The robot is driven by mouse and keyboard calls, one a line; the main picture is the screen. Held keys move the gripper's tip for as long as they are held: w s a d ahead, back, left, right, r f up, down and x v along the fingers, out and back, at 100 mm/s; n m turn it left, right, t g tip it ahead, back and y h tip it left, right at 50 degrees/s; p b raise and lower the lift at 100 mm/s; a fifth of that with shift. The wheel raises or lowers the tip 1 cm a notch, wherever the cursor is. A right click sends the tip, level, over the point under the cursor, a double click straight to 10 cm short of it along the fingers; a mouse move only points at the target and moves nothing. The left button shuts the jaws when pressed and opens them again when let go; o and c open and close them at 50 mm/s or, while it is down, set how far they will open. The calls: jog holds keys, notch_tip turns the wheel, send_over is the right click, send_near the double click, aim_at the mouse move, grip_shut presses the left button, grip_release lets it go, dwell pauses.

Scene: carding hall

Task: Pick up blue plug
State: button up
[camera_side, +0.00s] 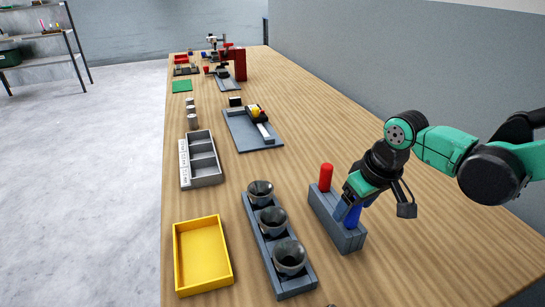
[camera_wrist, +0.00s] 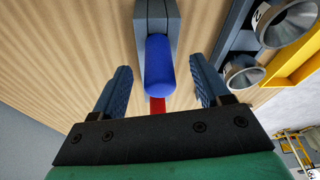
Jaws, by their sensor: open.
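The blue plug (camera_side: 352,214) stands in a grey block (camera_side: 323,205) near the front of the bench. In the wrist view the blue plug (camera_wrist: 159,66) sits between the two fingers of my gripper (camera_wrist: 161,92), with a gap on each side. My gripper (camera_side: 349,200) is open around the plug's upper part and partly hides it in the side view. A red plug (camera_side: 326,177) stands in the far end of the same block; a bit of red (camera_wrist: 158,106) shows beyond the blue plug in the wrist view.
A grey rack with several dark cups (camera_side: 271,220) stands left of the block. A yellow tray (camera_side: 202,257) and a grey compartment box (camera_side: 201,160) lie further left. A grey plate with a yellow-black part (camera_side: 252,130) lies behind. The wooden bench right of the block is clear.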

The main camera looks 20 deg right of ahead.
jog(key=shift+x, duration=1.15)
grip_shut()
jog(key=shift+r, duration=0.1)
notch_tip(320, 180, up, 25)
dwell(0.8)
